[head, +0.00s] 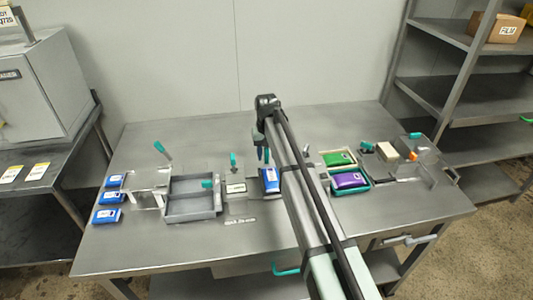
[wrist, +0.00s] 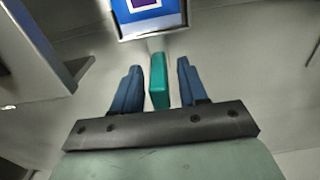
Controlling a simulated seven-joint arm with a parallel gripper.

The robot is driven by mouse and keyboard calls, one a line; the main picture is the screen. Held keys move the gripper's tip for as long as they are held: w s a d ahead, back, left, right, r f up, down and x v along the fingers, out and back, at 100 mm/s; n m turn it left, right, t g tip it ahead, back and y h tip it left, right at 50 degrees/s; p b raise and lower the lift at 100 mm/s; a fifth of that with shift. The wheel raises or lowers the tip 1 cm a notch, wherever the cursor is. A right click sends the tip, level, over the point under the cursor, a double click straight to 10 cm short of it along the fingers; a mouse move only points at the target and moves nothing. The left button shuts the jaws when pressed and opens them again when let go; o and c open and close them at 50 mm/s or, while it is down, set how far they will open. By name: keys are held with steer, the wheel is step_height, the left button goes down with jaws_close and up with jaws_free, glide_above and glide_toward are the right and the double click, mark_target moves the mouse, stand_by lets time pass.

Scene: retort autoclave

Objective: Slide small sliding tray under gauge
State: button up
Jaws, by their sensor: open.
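The small sliding tray carries a blue pouch (head: 270,180) on the table's middle, just right of the gauge (head: 236,188). In the wrist view the tray's pale rim (wrist: 153,33) shows at the top, with the blue pouch in it. A teal upright handle (wrist: 159,82) stands at the tray's near edge. My gripper (wrist: 159,86) is open, with one blue finger on each side of the handle and a gap on both sides. In the head view my arm partly hides the gripper and the tray's right side. The gauge has a teal lever (head: 233,160).
A grey open bin (head: 191,214) and several blue pouches (head: 107,215) lie to the left. In the wrist view a grey structure (wrist: 35,50) stands close on the left.

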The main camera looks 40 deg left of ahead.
steer(key=shift+c, duration=0.3)
jaws_close()
stand_by(0.5)
